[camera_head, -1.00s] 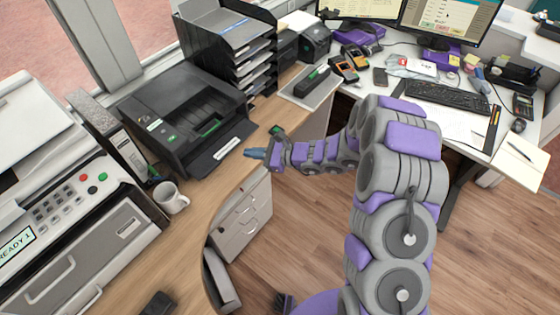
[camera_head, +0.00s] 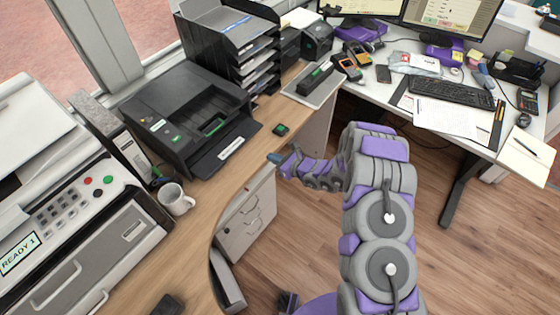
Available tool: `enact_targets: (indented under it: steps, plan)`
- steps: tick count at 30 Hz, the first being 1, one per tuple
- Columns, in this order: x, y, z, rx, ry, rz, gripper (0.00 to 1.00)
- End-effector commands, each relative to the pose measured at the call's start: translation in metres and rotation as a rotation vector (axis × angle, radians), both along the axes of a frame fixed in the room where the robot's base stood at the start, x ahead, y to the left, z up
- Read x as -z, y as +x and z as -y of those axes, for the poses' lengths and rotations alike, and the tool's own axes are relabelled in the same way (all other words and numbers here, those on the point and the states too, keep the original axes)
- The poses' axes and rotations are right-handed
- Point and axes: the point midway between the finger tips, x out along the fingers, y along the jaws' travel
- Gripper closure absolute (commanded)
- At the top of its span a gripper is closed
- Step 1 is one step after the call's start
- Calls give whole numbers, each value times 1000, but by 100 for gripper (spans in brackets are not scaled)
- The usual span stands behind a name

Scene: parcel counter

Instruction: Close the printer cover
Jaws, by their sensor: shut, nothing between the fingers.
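The black printer (camera_head: 165,105) stands on the wooden counter in the head view, left of centre. Its low front flap (camera_head: 226,150) bears a white label and extends outward at the front, over the counter. A green part shows in the recess behind it. I cannot tell for sure which panel is the cover. My gripper (camera_head: 274,158), with blue fingertips, is shut and empty. It is to the right of the flap, apart from it, by the counter's curved edge.
A small dark device with a green face (camera_head: 281,129) lies on the counter just above my gripper. A white mug (camera_head: 175,199) stands below the printer. A black paper tray stack (camera_head: 228,42) stands behind. Drawers (camera_head: 246,219) are under the counter edge.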

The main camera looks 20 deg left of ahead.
Motion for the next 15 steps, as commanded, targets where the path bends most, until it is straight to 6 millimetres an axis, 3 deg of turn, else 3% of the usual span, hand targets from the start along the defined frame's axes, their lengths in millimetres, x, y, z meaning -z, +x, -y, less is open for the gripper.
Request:
enact_targets:
  steps: [15]
  plan:
    - [-3, 17, -40, -4, 10, 3, 100]
